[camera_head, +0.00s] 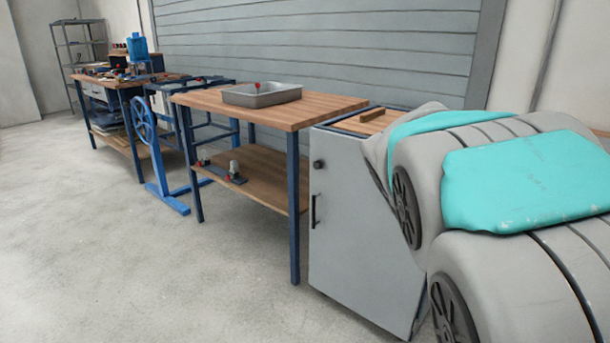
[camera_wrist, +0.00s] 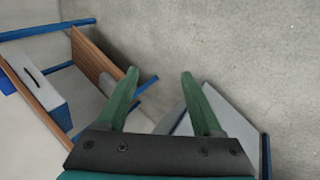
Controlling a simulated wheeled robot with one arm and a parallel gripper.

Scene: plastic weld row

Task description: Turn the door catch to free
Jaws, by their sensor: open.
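A grey cabinet door (camera_head: 357,225) faces the open floor right of the middle workbench in the head view. A small dark round knob, which looks like the door catch (camera_head: 318,164), sits near the door's upper left edge. A dark vertical bar handle (camera_head: 313,212) is below it. Which way the catch is turned is too small to tell. The door looks closed. In the wrist view, my gripper (camera_wrist: 160,75) is open with nothing between its green fingers. The catch cannot be made out there. My arm hides the cabinet's right side in the head view.
The wooden workbench (camera_head: 205,101) beside the cabinet carries a grey metal tray (camera_head: 262,96). Small items sit on its lower shelf (camera_head: 255,185). A blue stand with a handwheel (camera_head: 144,120) is further left. The concrete floor (camera_head: 130,270) in front is clear.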

